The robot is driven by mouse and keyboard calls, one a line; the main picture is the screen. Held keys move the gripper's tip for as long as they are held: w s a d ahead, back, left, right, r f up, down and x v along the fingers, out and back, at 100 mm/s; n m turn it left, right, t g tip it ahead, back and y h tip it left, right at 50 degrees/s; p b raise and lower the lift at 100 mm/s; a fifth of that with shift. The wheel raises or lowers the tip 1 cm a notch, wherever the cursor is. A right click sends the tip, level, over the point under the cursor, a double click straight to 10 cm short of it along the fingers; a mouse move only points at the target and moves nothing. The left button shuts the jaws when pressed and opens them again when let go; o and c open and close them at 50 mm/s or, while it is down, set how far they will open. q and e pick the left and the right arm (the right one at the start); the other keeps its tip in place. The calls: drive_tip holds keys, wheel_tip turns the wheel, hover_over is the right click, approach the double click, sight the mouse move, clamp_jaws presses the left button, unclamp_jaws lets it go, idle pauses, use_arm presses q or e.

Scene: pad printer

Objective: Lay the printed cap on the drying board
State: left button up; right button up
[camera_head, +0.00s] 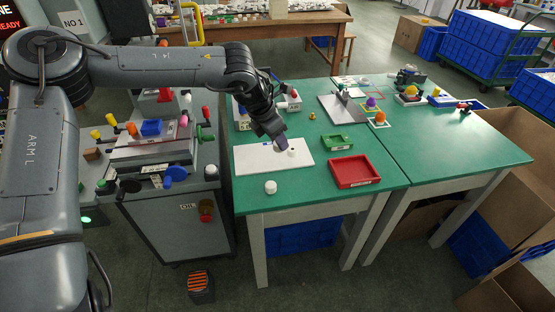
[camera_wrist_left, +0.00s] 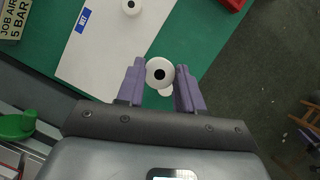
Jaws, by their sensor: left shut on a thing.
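My left gripper (camera_head: 281,146) has purple fingers, which also show in the left wrist view (camera_wrist_left: 160,88). It is shut on a round white cap (camera_wrist_left: 159,72) with a black dot on its face. The held cap cannot be made out clearly in the head view. The fingers are above the white drying board (camera_head: 255,160), which lies flat on the green table; its blue label (camera_wrist_left: 83,20) shows in the wrist view. Another white cap with a dark dot (camera_head: 291,152) rests on the board, also seen in the wrist view (camera_wrist_left: 131,6). My right gripper is not in view.
A white round piece (camera_head: 271,187) stands on the green table in front of the board. The grey machine (camera_head: 165,150) stands to the left. Table space in front of the trays is clear.

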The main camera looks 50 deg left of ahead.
use_arm(q)
drive_tip(key=a+f+b, duration=0.1)
drive_tip(key=a+f, duration=0.1)
drive_tip(key=a, duration=0.1)
drive_tip(key=s+a+f+b, duration=0.1)
drive_tip(key=a+f, duration=0.1)
drive_tip(key=a, duration=0.2)
drive_tip(key=s+a+f+b, duration=0.1)
drive_tip(key=a+f+b, duration=0.1)
drive_tip(key=a+f, duration=0.1)
drive_tip(key=shift+s+a+f, duration=0.1)
drive_tip(key=shift+s+a, duration=0.1)
drive_tip(key=shift+a, duration=0.5)
drive_tip(key=shift+f+b, duration=1.05)
drive_tip(key=shift+f, duration=0.9)
drive_tip(key=shift+f, duration=0.1)
drive_tip(key=shift+f, duration=0.15)
drive_tip(key=o, duration=1)
drive_tip(key=shift+r, duration=0.2)
